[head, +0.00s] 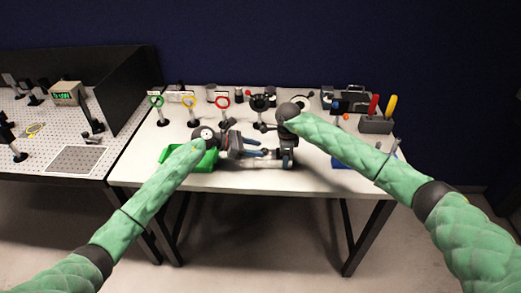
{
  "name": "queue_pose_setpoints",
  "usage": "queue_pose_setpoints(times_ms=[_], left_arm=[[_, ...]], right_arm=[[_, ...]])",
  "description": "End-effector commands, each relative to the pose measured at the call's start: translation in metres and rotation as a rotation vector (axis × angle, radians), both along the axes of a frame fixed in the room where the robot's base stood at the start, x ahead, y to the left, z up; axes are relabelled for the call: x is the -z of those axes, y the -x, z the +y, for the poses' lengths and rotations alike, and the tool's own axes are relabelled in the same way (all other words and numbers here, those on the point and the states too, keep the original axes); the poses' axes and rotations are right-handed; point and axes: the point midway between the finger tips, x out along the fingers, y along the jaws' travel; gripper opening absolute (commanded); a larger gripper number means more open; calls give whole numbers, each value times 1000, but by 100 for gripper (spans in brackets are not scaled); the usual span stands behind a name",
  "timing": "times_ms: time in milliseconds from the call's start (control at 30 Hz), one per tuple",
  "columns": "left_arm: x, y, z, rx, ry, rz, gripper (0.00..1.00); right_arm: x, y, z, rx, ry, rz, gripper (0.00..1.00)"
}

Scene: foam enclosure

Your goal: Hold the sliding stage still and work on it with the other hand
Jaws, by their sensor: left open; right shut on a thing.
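The sliding stage (262,162) is a low, dark and grey piece near the front middle of the white table, largely hidden by my grippers. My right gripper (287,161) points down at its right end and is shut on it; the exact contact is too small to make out. My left gripper (247,152) reaches in from the left, open, just left of the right gripper and close over the stage. I cannot tell whether it touches the stage. Blue parts show between the two grippers.
A green tray (172,155) lies left of my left gripper. Ring holders in green (156,101), yellow (189,101) and red (223,102) stand behind. A grey block (376,125) holds red and yellow handles at right. A perforated board (62,125) is at left.

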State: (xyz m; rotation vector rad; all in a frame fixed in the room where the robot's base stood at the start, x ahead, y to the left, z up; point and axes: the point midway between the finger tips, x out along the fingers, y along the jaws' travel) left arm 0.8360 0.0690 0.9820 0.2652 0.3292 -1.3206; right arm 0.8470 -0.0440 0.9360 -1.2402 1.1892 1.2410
Motion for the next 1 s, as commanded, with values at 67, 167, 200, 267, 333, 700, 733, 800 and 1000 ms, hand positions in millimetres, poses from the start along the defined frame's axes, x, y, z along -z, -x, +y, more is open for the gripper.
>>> queue_pose_setpoints(times_ms=[67, 167, 200, 267, 333, 700, 733, 800, 1000], left_arm=[[4, -2, -9, 0, 0, 1, 46], [7, -4, -16, -1, 0, 0, 46], [8, -5, -17, -1, 0, 0, 46], [8, -5, -19, -1, 0, 0, 46], [9, -5, -20, -1, 0, 0, 46], [9, -5, -21, -1, -1, 0, 18], [9, -5, -21, -1, -1, 0, 12], [9, -5, -20, -1, -1, 0, 1], [10, -5, -20, -11, -3, 1, 1]], right_arm=[[0, 0, 0, 0, -1, 0, 15], [0, 0, 0, -1, -1, 0, 15], [0, 0, 0, -1, -1, 0, 15], [0, 0, 0, -1, -1, 0, 15], [0, 0, 0, -1, -1, 0, 15], [0, 0, 0, -1, -1, 0, 15], [0, 0, 0, -1, -1, 0, 15], [0, 0, 0, -1, -1, 0, 15], [0, 0, 0, -1, -1, 0, 15]])
